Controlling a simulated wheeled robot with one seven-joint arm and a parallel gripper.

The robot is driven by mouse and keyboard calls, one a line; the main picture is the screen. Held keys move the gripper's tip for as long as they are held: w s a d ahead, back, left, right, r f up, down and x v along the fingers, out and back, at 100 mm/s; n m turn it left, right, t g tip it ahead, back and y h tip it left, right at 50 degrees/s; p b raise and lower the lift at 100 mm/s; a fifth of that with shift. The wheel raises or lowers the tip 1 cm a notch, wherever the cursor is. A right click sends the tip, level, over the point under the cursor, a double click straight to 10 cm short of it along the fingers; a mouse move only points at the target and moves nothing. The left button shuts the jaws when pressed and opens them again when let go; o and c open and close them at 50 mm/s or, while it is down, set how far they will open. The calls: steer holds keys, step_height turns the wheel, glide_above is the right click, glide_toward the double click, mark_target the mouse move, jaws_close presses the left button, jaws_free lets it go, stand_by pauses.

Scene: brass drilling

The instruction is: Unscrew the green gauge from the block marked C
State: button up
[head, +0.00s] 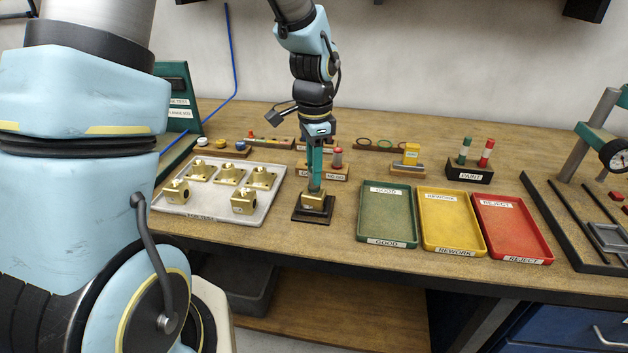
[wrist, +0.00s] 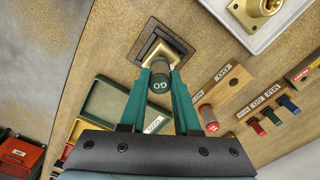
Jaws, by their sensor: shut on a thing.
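My gripper (head: 315,183) points down over a brass block (head: 311,202) that sits in a dark square holder (head: 316,217). Its green fingers are shut on the green gauge (wrist: 160,84), whose end reads GO in the wrist view. The gauge stands at the brass block (wrist: 164,50); how deep its thread sits in the bore is hidden. In the head view the fingers cover most of the gauge. The block's front bears a small mark that I cannot read clearly.
A pale tray (head: 212,208) with several brass blocks lies left. The gauge stand (head: 327,173), holding a red-topped gauge (head: 337,157), is just behind my gripper. Green (head: 387,226), yellow (head: 450,234) and red (head: 512,240) trays lie right. A paint stand (head: 469,173) stands behind them.

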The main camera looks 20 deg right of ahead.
jaws_close()
steer(key=n, duration=0.6)
steer(key=shift+r, duration=0.1)
steer(key=n, duration=0.4)
steer(key=shift+r+n, duration=0.1)
steer(key=shift+n, duration=0.3)
steer(key=shift+n+p, duration=0.35)
steer(key=shift+n, duration=0.55)
